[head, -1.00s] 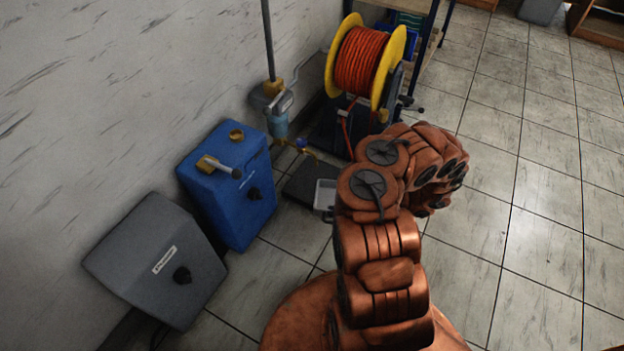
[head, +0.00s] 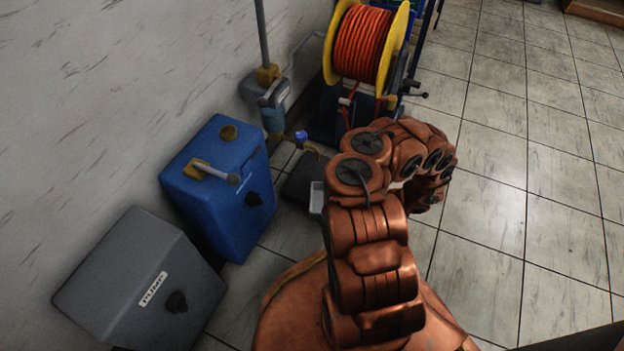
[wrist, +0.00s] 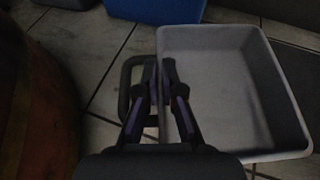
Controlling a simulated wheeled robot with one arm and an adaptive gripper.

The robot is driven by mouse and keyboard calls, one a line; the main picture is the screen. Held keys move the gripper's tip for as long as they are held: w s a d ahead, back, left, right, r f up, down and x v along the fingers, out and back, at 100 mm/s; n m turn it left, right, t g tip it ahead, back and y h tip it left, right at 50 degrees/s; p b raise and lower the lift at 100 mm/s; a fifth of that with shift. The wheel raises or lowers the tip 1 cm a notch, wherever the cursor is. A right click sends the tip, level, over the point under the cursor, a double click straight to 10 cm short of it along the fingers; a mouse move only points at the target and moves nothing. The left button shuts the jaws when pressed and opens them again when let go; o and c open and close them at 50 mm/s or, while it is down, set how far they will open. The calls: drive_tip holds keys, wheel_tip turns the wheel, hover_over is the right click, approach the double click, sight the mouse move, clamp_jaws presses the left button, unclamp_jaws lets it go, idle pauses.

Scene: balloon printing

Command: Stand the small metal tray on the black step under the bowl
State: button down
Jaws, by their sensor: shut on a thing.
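The small metal tray (wrist: 222,85) is a shallow, pale grey pan, upright and empty, with a handle (wrist: 130,85) on its left side in the wrist view. My gripper (wrist: 158,72) is shut on the tray at that handle side. In the head view a sliver of the tray (head: 317,197) shows beside my arm, which hides my gripper. The black step (head: 299,182) is a dark, low block on the floor, partly covered by the tray in this view. The bowl (head: 273,120) is a bluish cup on the wall pipe, above and behind the step.
A blue box (head: 222,190) with a lever and a grey box (head: 140,280) marked PUMP stand along the wall on the left. A yellow reel of orange hose (head: 362,45) stands behind the step. A short brass pipe with a blue knob (head: 301,136) juts out beside the bowl. Tiled floor at right is clear.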

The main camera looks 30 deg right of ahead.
drive_tip(key=w+d+b, duration=0.1)
drive_tip(key=w+b, duration=0.1)
drive_tip(key=w, duration=0.2)
drive_tip(key=w+d+f+b, duration=0.1)
drive_tip(key=w+b, duration=0.1)
drive_tip(key=w, duration=0.3)
drive_tip(key=w+d+f+b, duration=0.1)
drive_tip(key=w+d+b, duration=0.1)
drive_tip(key=w, duration=0.3)
drive_tip(key=shift+w+d+b, duration=0.3)
drive_tip(key=shift+w, duration=0.4)
drive_tip(key=shift+w+f+b, duration=0.2)
drive_tip(key=shift+b, duration=0.1)
wheel_tip(320, 180, down, 3)
drive_tip(key=shift+b, duration=1)
drive_tip(key=shift+r, duration=0.1)
drive_tip(key=c, duration=1.3)
unclamp_jaws()
